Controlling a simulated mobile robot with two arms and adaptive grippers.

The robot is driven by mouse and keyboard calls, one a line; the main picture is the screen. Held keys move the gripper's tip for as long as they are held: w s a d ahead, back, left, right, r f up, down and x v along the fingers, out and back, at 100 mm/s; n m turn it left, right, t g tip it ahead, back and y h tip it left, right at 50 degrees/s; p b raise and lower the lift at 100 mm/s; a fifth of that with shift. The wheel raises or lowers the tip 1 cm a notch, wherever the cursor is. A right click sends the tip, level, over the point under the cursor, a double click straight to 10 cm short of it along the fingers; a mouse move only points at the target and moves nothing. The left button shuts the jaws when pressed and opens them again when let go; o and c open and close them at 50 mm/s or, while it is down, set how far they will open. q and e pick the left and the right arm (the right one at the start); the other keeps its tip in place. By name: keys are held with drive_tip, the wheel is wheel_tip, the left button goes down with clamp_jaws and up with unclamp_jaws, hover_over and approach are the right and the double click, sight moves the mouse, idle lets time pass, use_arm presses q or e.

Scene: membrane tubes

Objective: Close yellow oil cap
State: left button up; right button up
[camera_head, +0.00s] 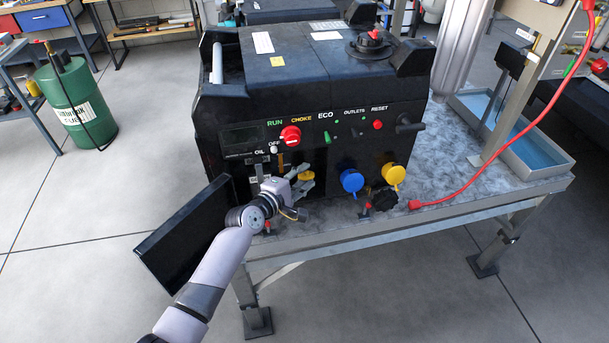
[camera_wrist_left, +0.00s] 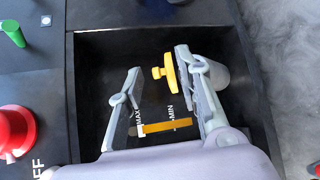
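The yellow oil cap (camera_head: 306,177) is in the open recess low on the front of the black generator (camera_head: 235,180). My left gripper (camera_head: 289,179) reaches into this recess. I cannot tell whether the finger touches the cap. A yellow strip (camera_wrist_left: 167,127) lies by MAX and MIN marks. My right gripper is not in view.
A black door panel (camera_head: 185,235) hangs open left of the recess. A red cable (camera_head: 480,189) lies on the metal table (camera_head: 450,160).

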use_arm(q)
drive_tip(key=shift+w+d+f, duration=0.15)
drive_tip(key=shift+w+d, duration=0.15)
drive_tip(key=shift+w, duration=0.25)
drive_tip(key=shift+c, duration=0.3)
